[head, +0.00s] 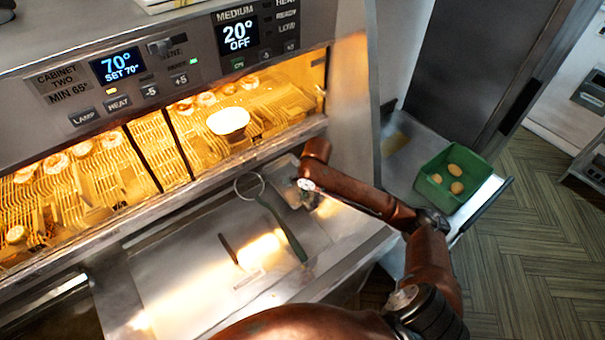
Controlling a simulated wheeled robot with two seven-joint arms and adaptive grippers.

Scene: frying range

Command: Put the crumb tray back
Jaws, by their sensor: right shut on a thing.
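My right arm reaches in from the bottom and bends back to the left. Its gripper (297,193) is low in front of the lit cabinet, at the right end of the steel counter. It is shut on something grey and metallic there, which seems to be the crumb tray. The wrist hides much of the held thing, and I cannot make out its full outline. My left gripper is not in view.
A ring-ended tool with a green handle (283,232) lies on the steel counter (180,275). The heated cabinet (90,172) glows behind, with a pale round bowl (228,121) inside. At right, a green bin (436,187) with several brown items stands on a pulled-out drawer (484,203).

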